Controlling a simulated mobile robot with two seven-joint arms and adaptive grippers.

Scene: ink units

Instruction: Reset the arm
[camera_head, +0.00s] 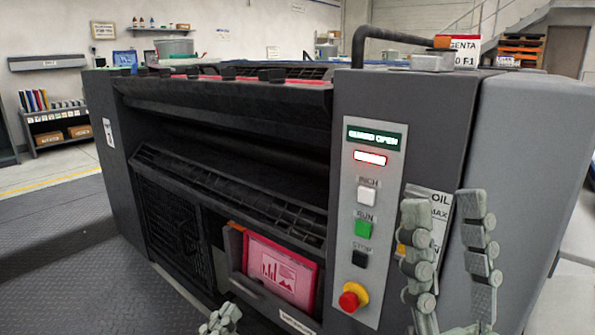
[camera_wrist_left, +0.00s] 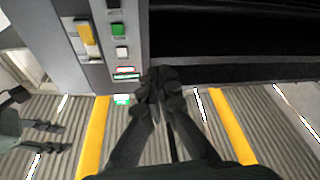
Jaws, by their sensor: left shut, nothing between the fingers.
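My left gripper (camera_head: 220,318) shows only at its tip, at the bottom edge of the head view, low in front of the press. In the left wrist view its dark fingers (camera_wrist_left: 160,85) meet at the tips, with nothing between them. My right gripper (camera_head: 447,205) stands upright at the right of the head view, with its two grey fingers apart and empty. It is in front of the press's right end and covers part of the oil label (camera_head: 440,203). Grey fingers also show at the left of the left wrist view (camera_wrist_left: 45,137).
The dark printing press (camera_head: 230,165) fills the middle, its front open. Its control panel (camera_head: 372,200) has several buttons and a red stop knob (camera_head: 352,297). A pink printed sheet (camera_head: 282,270) sits in the low tray. Dark floor (camera_head: 60,250) is clear at the left.

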